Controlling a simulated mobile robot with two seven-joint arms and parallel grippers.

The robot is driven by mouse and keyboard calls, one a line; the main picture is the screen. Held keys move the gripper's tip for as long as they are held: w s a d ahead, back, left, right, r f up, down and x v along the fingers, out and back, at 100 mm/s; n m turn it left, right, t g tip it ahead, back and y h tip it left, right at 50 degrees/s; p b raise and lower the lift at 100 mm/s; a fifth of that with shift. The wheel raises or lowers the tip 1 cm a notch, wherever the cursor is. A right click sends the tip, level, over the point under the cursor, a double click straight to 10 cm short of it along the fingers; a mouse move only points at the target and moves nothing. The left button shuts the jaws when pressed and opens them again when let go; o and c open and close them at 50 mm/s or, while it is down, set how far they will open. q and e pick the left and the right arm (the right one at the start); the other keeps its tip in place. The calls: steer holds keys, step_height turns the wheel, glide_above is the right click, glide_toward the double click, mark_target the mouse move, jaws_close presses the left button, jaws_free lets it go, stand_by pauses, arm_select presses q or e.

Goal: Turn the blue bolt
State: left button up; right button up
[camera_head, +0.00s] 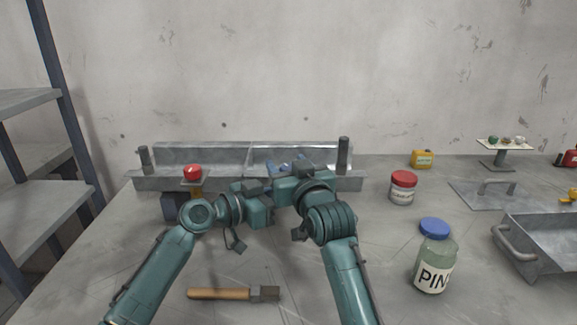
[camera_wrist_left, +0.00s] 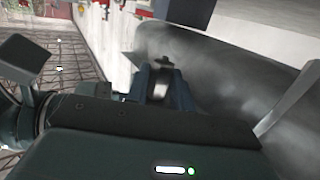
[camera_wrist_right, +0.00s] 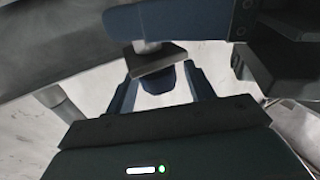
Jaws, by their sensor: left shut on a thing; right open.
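A grey metal trough (camera_head: 205,157) stands at the back of the table. Blue parts (camera_head: 283,167) show in its right half, partly behind my right wrist; I cannot tell which is the bolt's head. My left gripper (camera_wrist_left: 165,68) is shut on a small grey metal part, beside a large grey rounded surface in the left wrist view. My right gripper (camera_wrist_right: 162,76) is open. A dark square plate on a short pale shank (camera_wrist_right: 155,58) and a blue piece show between or just past its fingers; contact cannot be told. In the head view my wrists hide both fingertips.
A red knob (camera_head: 193,172) stands at the trough's left front. A wooden-handled brush (camera_head: 225,294) lies in front. On the right are a red-lidded jar (camera_head: 403,190), a blue-lidded jar (camera_head: 434,255) and a metal tray (camera_head: 545,235). Shelving (camera_head: 40,180) stands at the left.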

mark_target(288, 166)
steer(key=shift+r, duration=0.1)
step_height(288, 166, up, 10)
steer(key=shift+f, duration=0.1)
stand_by(0.3)
